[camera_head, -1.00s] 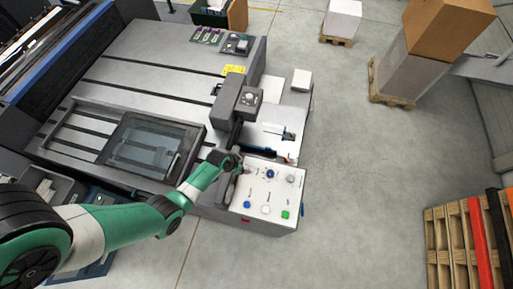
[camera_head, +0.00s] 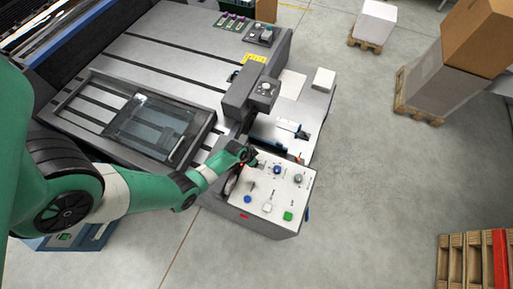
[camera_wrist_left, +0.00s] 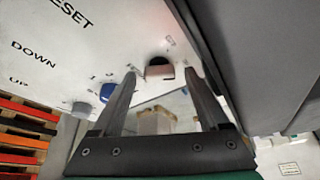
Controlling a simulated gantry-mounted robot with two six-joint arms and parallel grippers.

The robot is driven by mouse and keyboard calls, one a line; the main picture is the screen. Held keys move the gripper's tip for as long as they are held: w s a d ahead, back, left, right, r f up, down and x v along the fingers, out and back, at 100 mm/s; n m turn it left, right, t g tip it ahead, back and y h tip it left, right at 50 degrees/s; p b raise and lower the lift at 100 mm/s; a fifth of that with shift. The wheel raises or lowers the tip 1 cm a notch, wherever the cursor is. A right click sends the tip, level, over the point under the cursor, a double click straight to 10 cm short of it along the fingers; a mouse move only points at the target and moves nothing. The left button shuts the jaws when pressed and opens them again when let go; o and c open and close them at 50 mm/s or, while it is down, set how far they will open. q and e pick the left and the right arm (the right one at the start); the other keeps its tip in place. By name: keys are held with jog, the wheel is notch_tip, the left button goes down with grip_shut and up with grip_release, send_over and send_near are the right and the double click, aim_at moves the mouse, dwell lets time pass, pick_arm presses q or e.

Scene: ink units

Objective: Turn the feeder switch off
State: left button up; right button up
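The white control panel (camera_head: 262,190) sits on the near corner of the grey machine, with several knobs and buttons. My left gripper (camera_head: 254,160) is at the panel's upper left corner. In the left wrist view, my left gripper (camera_wrist_left: 160,76) has its two fingers apart, with a dark and pinkish knob (camera_wrist_left: 160,69) between their tips. I cannot tell whether the fingers touch it. The small label beside the knob is unreadable, so I cannot tell which one is the feeder switch. A blue knob (camera_wrist_left: 107,92) is left of the fingers. My right gripper is not in view.
A grey upright block (camera_head: 252,92) stands just behind the panel. Other panel controls include a green button (camera_head: 288,216) and a white one (camera_head: 267,208). Pallets with boxes (camera_head: 425,85) stand at the right. The floor right of the panel is clear.

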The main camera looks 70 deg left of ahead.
pick_arm(q)
grip_shut()
jog(key=shift+n, duration=0.4)
jog(key=shift+d+n+y, duration=0.15)
jog(key=shift+n+y, duration=0.35)
jog(key=shift+n, duration=0.4)
jog(key=n+g+y, duration=0.1)
jog(key=n, duration=0.3)
jog(key=shift+w, duration=0.2)
jog(key=n+g, duration=0.1)
jog(key=n, duration=0.2)
jog(key=shift+d+r+y, duration=0.1)
jog(key=shift+y, duration=0.3)
jog(key=shift+w+n+g, duration=0.1)
jog(key=shift+n+g, duration=0.5)
jog(key=shift+n, duration=0.5)
